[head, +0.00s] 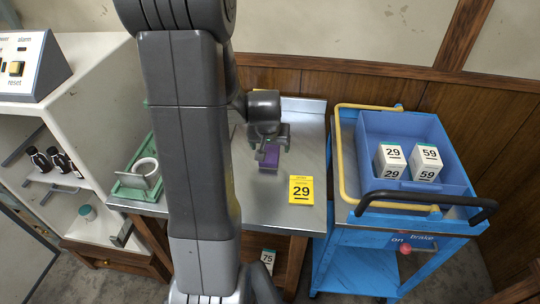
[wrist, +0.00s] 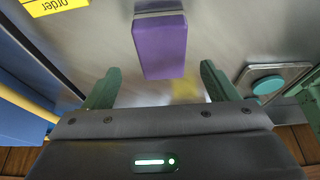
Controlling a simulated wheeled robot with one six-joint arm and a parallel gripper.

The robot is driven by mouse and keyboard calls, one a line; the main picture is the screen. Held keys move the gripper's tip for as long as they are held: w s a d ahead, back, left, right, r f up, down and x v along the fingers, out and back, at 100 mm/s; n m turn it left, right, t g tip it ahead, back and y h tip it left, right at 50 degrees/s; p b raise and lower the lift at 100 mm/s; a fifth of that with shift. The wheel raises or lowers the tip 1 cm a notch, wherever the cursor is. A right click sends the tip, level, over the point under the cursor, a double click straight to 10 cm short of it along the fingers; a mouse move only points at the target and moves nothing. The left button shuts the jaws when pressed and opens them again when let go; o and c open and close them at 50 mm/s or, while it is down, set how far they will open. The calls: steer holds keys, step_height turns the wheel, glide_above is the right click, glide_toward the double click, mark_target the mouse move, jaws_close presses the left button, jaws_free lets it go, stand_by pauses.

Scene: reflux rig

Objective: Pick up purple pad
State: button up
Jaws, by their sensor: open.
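The purple pad (wrist: 160,46) lies on the metal table, a small block with a grey strip along one end in the wrist view. It also shows in the head view (head: 270,155), partly hidden under my gripper. My gripper (wrist: 157,88) is open, with its two green fingers apart on either side of the pad's near end. Nothing is between the fingers except the pad's near edge just beyond them. I cannot tell the exact height of the fingers above the table. In the head view my gripper (head: 268,143) hangs over the table.
A blue cart (head: 371,208) with a blue bin (head: 385,127) holding several white boxes stands right. A green tray (head: 128,190) with a white ring is left, beside a white cabinet (head: 90,75) with bottles.

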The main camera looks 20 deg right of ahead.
mark_target(270, 153)
steer(key=x, duration=0.3)
steer(key=shift+a+f, duration=0.2)
steer(key=shift+a, duration=0.05)
steer(key=shift+w+d+f, duration=0.15)
steer(key=shift+w+f, duration=0.05)
steer(key=shift+f, duration=0.35)
steer(key=c, duration=1.1)
steer(key=shift+r, duration=5.05)
